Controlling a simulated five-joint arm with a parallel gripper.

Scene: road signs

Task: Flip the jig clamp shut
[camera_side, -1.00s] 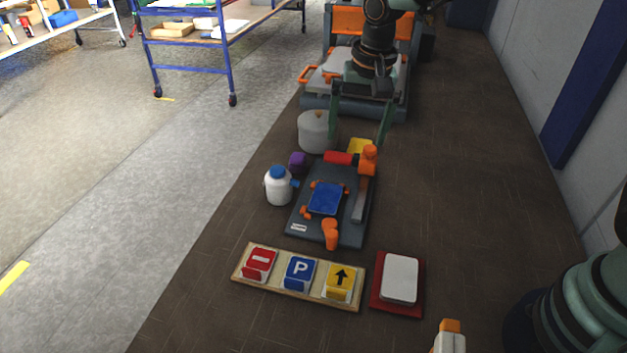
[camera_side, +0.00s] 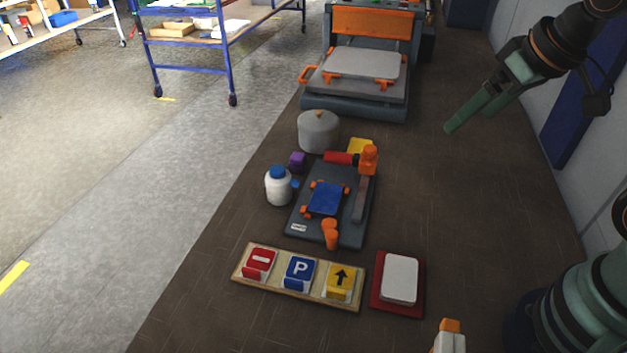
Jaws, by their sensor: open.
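The jig (camera_side: 300,215) is a dark grey plate in the middle of the table, with a blue square sign blank (camera_side: 325,197) lying between orange corner pieces. At its back right stands an orange clamp post (camera_side: 369,158) with a red handle (camera_side: 341,158) lying out to the left. A grey bar (camera_side: 361,198) runs forward along the plate's right side. An orange upright piece (camera_side: 330,234) stands at the front edge. I cannot tell which of these parts swings. My gripper (camera_side: 472,116) is open and empty, raised to the right of the jig and apart from it.
A white bottle (camera_side: 278,186), a purple block (camera_side: 297,160), a grey pot (camera_side: 318,132) and a yellow piece (camera_side: 360,147) crowd the jig's left and back. A sign rack (camera_side: 238,277) and a red pad (camera_side: 376,297) lie in front. Table right of the jig is clear.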

